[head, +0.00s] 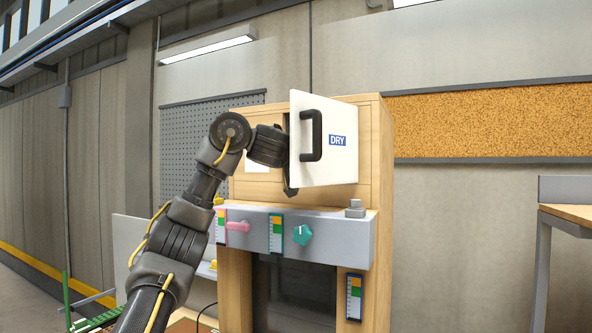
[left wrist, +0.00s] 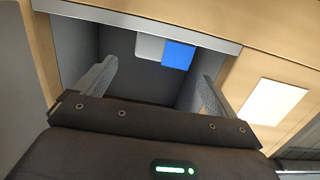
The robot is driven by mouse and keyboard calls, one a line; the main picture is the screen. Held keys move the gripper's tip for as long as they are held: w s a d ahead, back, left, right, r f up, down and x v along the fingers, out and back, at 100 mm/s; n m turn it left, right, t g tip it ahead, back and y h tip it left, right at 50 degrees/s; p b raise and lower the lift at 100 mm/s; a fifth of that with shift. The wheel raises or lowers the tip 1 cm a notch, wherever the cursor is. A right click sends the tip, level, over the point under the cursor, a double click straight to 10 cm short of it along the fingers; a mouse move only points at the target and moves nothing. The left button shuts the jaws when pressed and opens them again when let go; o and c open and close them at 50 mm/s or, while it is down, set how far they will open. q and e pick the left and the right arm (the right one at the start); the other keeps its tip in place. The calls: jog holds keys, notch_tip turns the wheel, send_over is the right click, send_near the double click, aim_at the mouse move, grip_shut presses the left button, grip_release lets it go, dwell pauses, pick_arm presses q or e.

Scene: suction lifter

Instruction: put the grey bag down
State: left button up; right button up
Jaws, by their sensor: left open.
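My left gripper (left wrist: 159,72) is open in the left wrist view, its two fingers apart with nothing between them. It points into a grey-lined compartment (left wrist: 77,45) of the wooden cabinet (head: 376,150). At the back of the compartment is a light grey shape (left wrist: 150,46) with a blue patch (left wrist: 178,55) beside it, beyond the fingertips. I cannot tell whether this is the grey bag. In the head view the white door (head: 330,170) marked DRY stands open and hides most of the left gripper. The right gripper is not in view.
Below the door, a grey panel (head: 345,240) carries a pink lever (head: 238,226), a teal knob (head: 302,234) and coloured strips. A dark window (head: 290,290) is underneath. A workbench (head: 570,212) stands at the right, with open space between it and the cabinet.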

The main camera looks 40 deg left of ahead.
pick_arm(q)
jog(key=b+v, duration=0.2)
jog(key=v, duration=0.1)
jog(key=b+v, duration=0.2)
jog(key=v, duration=0.1)
jog(key=shift+a+f, duration=0.1)
jog(key=shift+a, duration=0.1)
jog(key=shift+f, duration=0.1)
dwell(0.7)
